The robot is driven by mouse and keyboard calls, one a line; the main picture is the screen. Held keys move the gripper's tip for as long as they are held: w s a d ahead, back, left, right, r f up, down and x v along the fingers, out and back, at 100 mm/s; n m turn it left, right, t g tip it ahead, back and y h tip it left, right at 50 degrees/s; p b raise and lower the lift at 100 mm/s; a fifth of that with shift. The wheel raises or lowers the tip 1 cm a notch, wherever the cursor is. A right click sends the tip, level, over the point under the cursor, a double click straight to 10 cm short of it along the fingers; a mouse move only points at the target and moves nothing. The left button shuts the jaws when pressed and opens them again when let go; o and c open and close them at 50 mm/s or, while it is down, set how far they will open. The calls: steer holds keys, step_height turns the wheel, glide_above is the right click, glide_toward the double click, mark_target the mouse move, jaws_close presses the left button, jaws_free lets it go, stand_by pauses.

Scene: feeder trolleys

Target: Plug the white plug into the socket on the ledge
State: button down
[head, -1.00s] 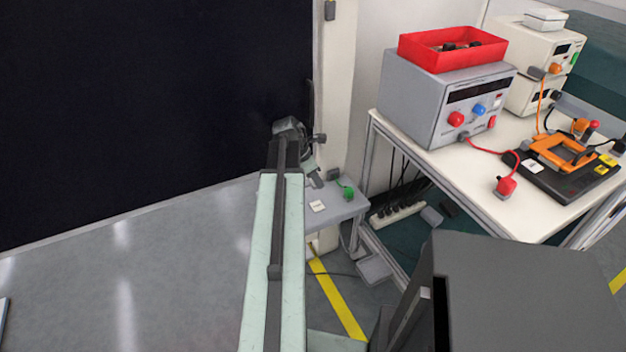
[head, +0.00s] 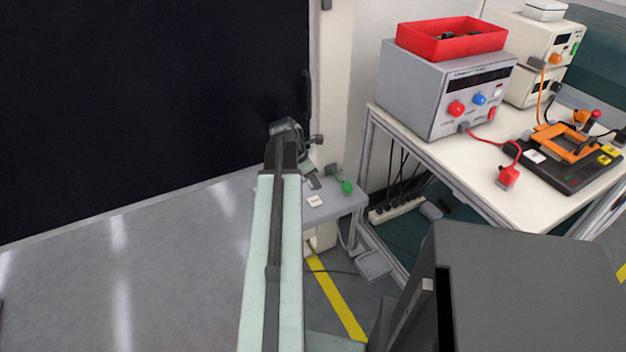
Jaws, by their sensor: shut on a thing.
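My gripper (head: 311,176) is at the far end of my outstretched arm, small in the head view, over the left part of the grey ledge (head: 345,206). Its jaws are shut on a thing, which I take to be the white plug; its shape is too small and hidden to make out. A small white square (head: 316,201) lies on the ledge just below the fingertips; I cannot tell whether it is a label or part of the socket. A green plug (head: 347,187) and a dark grey block (head: 332,169) are on the ledge to the right of my gripper.
A white bench (head: 480,170) stands at right with a grey power supply (head: 430,90), a red bin (head: 450,38) and a red plug (head: 508,177). A pale post (head: 335,90) rises behind the ledge. A power strip (head: 396,209) lies below the bench.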

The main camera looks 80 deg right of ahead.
steer(key=shift+f, duration=0.1)
steer(key=f+b, duration=0.5)
steer(key=b, duration=0.1)
steer(key=shift+s+d+f, duration=0.25)
steer(key=shift+s+f, duration=0.05)
steer(key=shift+f, duration=0.1)
steer(key=shift+f+b, duration=0.6)
stand_by(1.5)
steer(key=c, duration=1)
jaws_free()
steer(key=shift+o, duration=0.2)
steer(key=shift+r, duration=0.15)
steer(key=p+v, duration=0.7)
steer(key=v, duration=0.1)
steer(key=shift+p, duration=0.3)
steer(key=shift+f, duration=0.25)
